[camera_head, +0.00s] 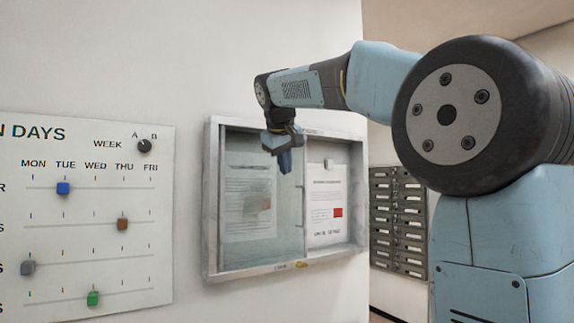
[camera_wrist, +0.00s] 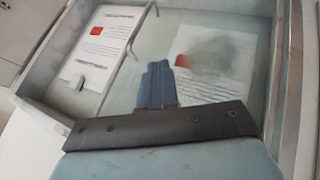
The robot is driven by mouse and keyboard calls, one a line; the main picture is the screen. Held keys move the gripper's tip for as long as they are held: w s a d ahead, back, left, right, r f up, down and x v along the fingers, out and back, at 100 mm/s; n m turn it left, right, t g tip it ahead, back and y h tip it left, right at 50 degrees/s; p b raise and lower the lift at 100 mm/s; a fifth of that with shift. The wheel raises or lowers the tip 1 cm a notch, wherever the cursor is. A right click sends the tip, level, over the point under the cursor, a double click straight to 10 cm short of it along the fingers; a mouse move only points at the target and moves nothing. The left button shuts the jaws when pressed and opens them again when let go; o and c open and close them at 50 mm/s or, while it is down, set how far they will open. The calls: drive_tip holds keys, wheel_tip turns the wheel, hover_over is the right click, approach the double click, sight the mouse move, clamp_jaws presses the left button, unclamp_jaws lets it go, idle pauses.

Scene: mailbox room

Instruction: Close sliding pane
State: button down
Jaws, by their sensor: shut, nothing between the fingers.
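A wall-mounted display case (camera_head: 212,215) hangs in the middle of the head view. Its tinted sliding pane (camera_head: 290,220) covers the left part; the right part is uncovered, with a white notice (camera_head: 325,207) showing there. The pane's upright edge stands right of the case's middle. In the wrist view the pane (camera_wrist: 120,92) lies beneath my gripper, and the uncovered notice (camera_wrist: 105,45) is at left. My gripper (camera_head: 285,162) is shut and empty in front of the pane, left of that edge. In the wrist view its blue fingers (camera_wrist: 157,84) are together; contact with the pane cannot be told.
A weekly board (camera_head: 85,215) with coloured sliders and a black knob (camera_head: 145,146) hangs left of the case. Dark mailboxes (camera_head: 398,220) stand to the right, partly behind my arm. The wall between board and case is bare.

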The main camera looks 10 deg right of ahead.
sight(297, 182)
drive_tip(key=w+d+f, duration=0.1)
drive_tip(key=w, duration=0.1)
drive_tip(key=w+d+f, duration=0.1)
drive_tip(key=f, duration=0.1)
drive_tip(key=w+d+f, duration=0.2)
drive_tip(key=shift+w, duration=0.3)
drive_tip(key=shift+w+d+r, duration=0.1)
drive_tip(key=shift+w+d, duration=0.25)
drive_tip(key=shift+d, duration=0.2)
